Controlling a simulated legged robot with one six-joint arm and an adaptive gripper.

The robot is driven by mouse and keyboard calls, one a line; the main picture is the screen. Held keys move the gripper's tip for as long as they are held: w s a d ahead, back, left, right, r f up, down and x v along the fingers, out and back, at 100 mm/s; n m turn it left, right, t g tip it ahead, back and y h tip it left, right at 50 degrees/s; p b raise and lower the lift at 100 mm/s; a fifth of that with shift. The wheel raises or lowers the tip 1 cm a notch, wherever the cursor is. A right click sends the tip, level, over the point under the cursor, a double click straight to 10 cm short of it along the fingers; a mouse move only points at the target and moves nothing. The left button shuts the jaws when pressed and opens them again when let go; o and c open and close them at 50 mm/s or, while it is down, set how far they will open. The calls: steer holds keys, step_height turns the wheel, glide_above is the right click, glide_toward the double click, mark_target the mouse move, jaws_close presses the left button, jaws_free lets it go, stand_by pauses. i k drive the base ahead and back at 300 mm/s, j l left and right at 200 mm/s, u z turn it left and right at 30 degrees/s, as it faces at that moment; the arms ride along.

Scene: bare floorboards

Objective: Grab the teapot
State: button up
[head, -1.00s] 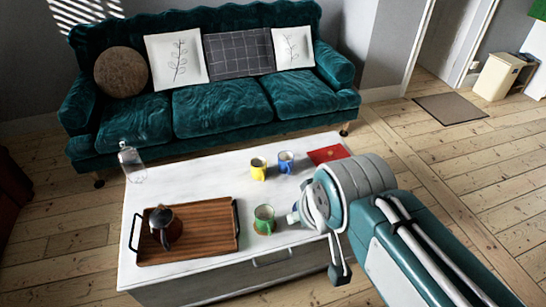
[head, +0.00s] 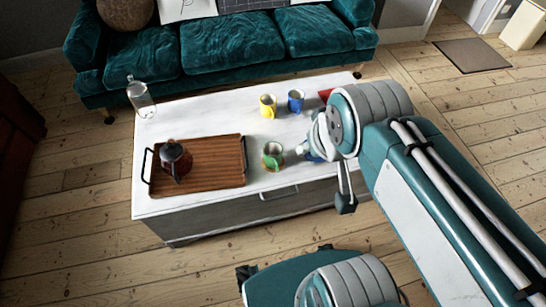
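The teapot (head: 175,160) is dark and shiny with some reddish brown on it. It stands upright on the left part of a brown wooden tray (head: 215,165) with dark handles. The tray lies on the left part of a white coffee table (head: 205,113). My arm reaches in from the right. A dark tip that seems to belong to my gripper (head: 345,203) hangs below the arm's joint near the table's front edge, well right of the teapot and apart from it. The rest of the gripper is hidden, so its opening does not show.
A green cup (head: 272,156) stands right of the tray, close to my arm. A yellow mug (head: 267,106) and a blue mug (head: 296,101) stand behind it. A clear bottle (head: 140,98) is at the back left. A red item (head: 325,95) is partly hidden. A teal sofa (head: 225,47) stands behind.

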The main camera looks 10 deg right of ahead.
mark_target(179, 169)
steer(key=j+z, duration=0.1)
steer(key=j, duration=0.8)
steer(key=j+z, duration=0.4)
steer(key=j, duration=1.75)
steer(key=i+j, duration=0.15)
steer(key=j, duration=0.2)
steer(key=i+j+z, duration=0.15)
steer(key=j, duration=0.25)
